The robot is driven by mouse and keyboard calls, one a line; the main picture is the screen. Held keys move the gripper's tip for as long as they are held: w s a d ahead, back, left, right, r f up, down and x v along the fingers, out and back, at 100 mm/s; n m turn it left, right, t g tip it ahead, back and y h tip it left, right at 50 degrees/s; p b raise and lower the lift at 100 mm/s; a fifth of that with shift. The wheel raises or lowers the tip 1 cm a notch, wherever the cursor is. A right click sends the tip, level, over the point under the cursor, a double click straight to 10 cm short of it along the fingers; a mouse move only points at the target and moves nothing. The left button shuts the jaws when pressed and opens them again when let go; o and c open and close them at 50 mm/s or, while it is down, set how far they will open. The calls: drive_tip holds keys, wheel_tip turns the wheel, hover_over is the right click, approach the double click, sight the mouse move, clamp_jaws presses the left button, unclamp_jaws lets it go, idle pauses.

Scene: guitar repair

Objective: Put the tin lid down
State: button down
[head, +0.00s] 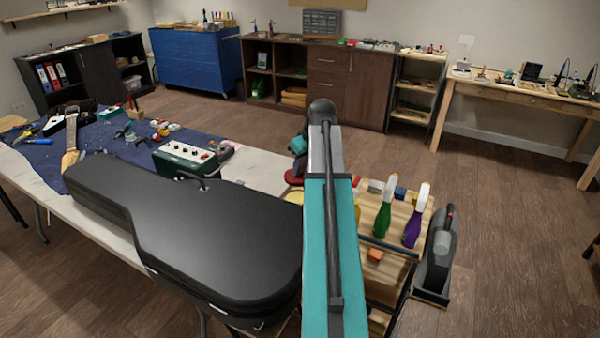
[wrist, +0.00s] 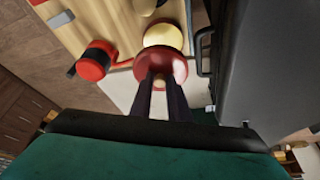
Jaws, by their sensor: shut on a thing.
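My gripper (wrist: 160,88) is shut on the dark red tin lid (wrist: 160,62), seen in the wrist view. The lid is round, with a small pale knob between my fingertips. Just beyond it is a round tin (wrist: 163,36) with a pale yellow top and a red rim; the lid overlaps its near edge in the picture. I cannot tell whether they touch. In the head view the red lid (head: 292,181) shows just left of my arm, with the yellow tin top (head: 293,196) below it. My fingers are hidden there by the arm.
A wooden cart (wrist: 88,22) holds a red and black round item (wrist: 93,64). Green (head: 383,219) and purple (head: 412,230) spray bottles stand on it. A black guitar case (head: 215,235) lies on the worktable, close beside the lid. The floor to the right is mostly open.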

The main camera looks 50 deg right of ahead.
idle(0.7)
drive_tip(key=shift+w+d+r+n, duration=0.15)
drive_tip(key=shift+w+d+n, duration=0.1)
drive_tip(key=shift+w+n, duration=0.05)
drive_tip(key=shift+w+d, duration=0.2)
drive_tip(key=shift+d, duration=0.15)
drive_tip(key=s+d+f+p, duration=0.2)
drive_tip(key=s+d+p, duration=0.4)
drive_tip(key=d, duration=0.5)
drive_tip(key=shift+s+d+f, duration=0.2)
drive_tip(key=shift+s+f, duration=0.1)
drive_tip(key=shift+s, duration=0.9)
drive_tip(key=shift+f, duration=0.1)
drive_tip(key=shift+f+p, duration=0.65)
drive_tip(key=shift+f, duration=2.35)
